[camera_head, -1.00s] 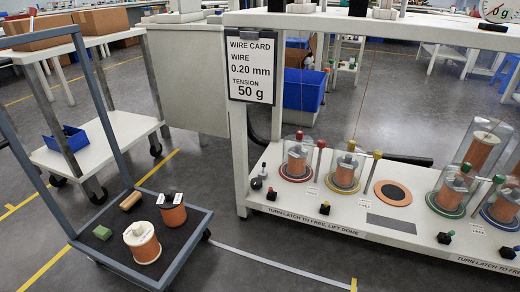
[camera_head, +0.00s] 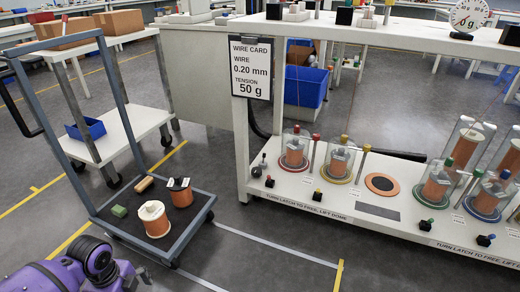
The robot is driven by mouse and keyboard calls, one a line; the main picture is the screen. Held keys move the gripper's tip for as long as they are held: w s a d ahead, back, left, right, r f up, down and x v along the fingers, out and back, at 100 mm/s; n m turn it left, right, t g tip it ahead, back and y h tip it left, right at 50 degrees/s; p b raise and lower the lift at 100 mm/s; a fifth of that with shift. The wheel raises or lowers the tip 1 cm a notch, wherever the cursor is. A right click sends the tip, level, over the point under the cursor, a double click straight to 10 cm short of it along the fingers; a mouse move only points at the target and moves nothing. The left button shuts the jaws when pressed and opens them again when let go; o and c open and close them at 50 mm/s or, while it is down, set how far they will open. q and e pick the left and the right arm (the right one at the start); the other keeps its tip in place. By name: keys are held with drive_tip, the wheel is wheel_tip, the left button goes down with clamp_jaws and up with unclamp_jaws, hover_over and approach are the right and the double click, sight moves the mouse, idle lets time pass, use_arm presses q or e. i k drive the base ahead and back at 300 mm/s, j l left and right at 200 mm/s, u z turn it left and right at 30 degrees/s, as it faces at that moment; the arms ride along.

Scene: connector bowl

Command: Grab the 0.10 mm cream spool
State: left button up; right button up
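A spool with a cream top flange and copper-orange winding, the cream spool (camera_head: 153,218), stands upright on the dark deck of a low cart (camera_head: 186,236) at lower left. No size marking on it is legible. A second copper spool (camera_head: 180,193) with a dark top and white labels stands just behind it to the right. My purple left arm comes in at the bottom left, in front of the cart. My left gripper (camera_head: 136,277) is only partly visible at the lower edge, apart from the spool; its fingers are unclear. My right gripper is out of view.
A green block (camera_head: 119,211) and a tan block (camera_head: 144,184) lie on the cart. The cart's tall blue-grey handle frame (camera_head: 63,120) rises behind the deck. A white bench (camera_head: 330,206) with several domed spools stands right. A wire card (camera_head: 250,67) reads 0.20 mm, 50 g.

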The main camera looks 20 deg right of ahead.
sight(153, 216)
drive_tip(key=z, duration=0.7)
drive_tip(key=i+j+z, duration=0.1)
drive_tip(key=z, duration=1.3)
drive_tip(key=j+z, duration=0.2)
drive_tip(key=z, duration=0.5)
drive_tip(key=j+z, duration=0.1)
drive_tip(key=z, duration=0.6)
drive_tip(key=j+z, duration=0.15)
drive_tip(key=z, duration=0.6)
drive_tip(key=j+z, duration=0.1)
drive_tip(key=z, duration=0.6)
drive_tip(key=k+z, duration=0.1)
drive_tip(key=z, duration=0.6)
drive_tip(key=k+u, duration=0.1)
drive_tip(key=u, duration=0.85)
drive_tip(key=j+u, duration=0.1)
drive_tip(key=u, duration=0.5)
drive_tip(key=k+j+u, duration=0.1)
drive_tip(key=u, duration=0.5)
drive_tip(key=j+u, duration=0.1)
drive_tip(key=u, duration=1.15)
drive_tip(key=j+u, duration=0.1)
drive_tip(key=u, duration=0.5)
drive_tip(key=i+u, duration=0.1)
drive_tip(key=u, duration=1.1)
drive_tip(key=i+j, duration=0.05)
